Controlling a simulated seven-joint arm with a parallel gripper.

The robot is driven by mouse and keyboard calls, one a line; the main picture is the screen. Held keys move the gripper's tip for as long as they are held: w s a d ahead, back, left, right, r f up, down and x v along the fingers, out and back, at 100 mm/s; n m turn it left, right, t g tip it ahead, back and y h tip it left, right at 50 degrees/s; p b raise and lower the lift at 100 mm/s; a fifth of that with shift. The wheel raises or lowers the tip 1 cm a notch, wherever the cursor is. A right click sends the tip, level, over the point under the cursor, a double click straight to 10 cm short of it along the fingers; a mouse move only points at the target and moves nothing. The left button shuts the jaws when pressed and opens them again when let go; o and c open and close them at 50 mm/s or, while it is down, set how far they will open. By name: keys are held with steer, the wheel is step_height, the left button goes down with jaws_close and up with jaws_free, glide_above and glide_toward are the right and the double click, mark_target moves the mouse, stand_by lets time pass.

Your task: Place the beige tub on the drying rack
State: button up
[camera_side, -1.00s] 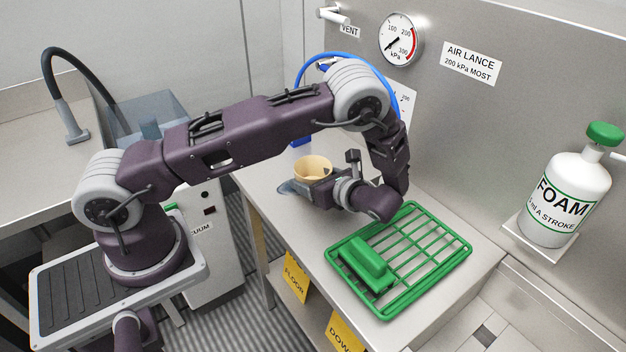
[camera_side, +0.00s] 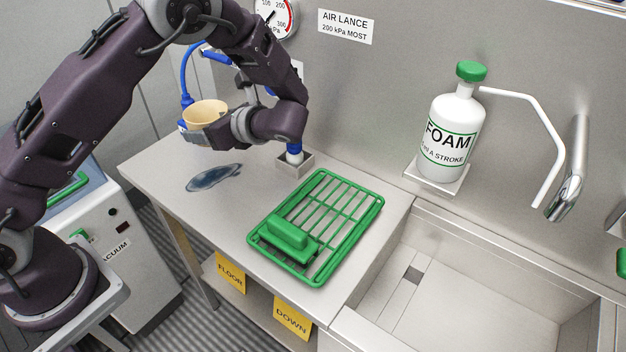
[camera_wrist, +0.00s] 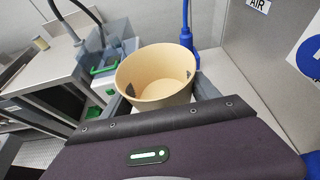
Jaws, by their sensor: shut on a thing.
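The beige tub (camera_side: 206,110) is held upright in the air above the back left of the steel counter. Its open mouth faces up and it looks empty; it also shows in the wrist view (camera_wrist: 155,88). My gripper (camera_side: 208,132) is shut on the tub, with a finger at either side of it. The green drying rack (camera_side: 345,229) lies flat on the counter, to the right of and below the tub, apart from my gripper.
A green block with a handle-like top (camera_side: 287,236) occupies the rack's near left part; the rack's far right bars are bare. A dark bluish wet-looking patch (camera_side: 213,178) lies on the counter. A blue-topped nozzle in a holder (camera_side: 295,158) stands behind the rack. A sink is right.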

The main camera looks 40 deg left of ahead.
step_height(320, 180, up, 11)
steer(key=s+d+f+n+g+h, duration=0.2)
steer(key=s+d+f+n+g, duration=0.5)
steer(key=s+d+f+g, duration=0.1)
steer(key=d+n+g+h, duration=0.1)
steer(key=d+n+h, duration=0.4)
steer(key=d+h, duration=0.1)
steer(key=d+n+g+h, duration=0.1)
steer(key=d+n+h, duration=0.5)
steer(key=w+d+n+g+h, duration=0.1)
steer(key=d+n+h, duration=0.5)
steer(key=shift+d+g, duration=0.4)
steer(key=w+d+r+n+t+h, duration=0.3)
steer(key=w+n+t+h, duration=0.1)
steer(key=n+h, duration=0.1)
step_height(320, 180, up, 5)
steer(key=n+t+h, duration=0.1)
steer(key=n+t, duration=1)
steer(key=t, duration=0.2)
glide_above(341, 194)
step_height(341, 194, down, 21)
steer(key=shift+r, duration=0.2)
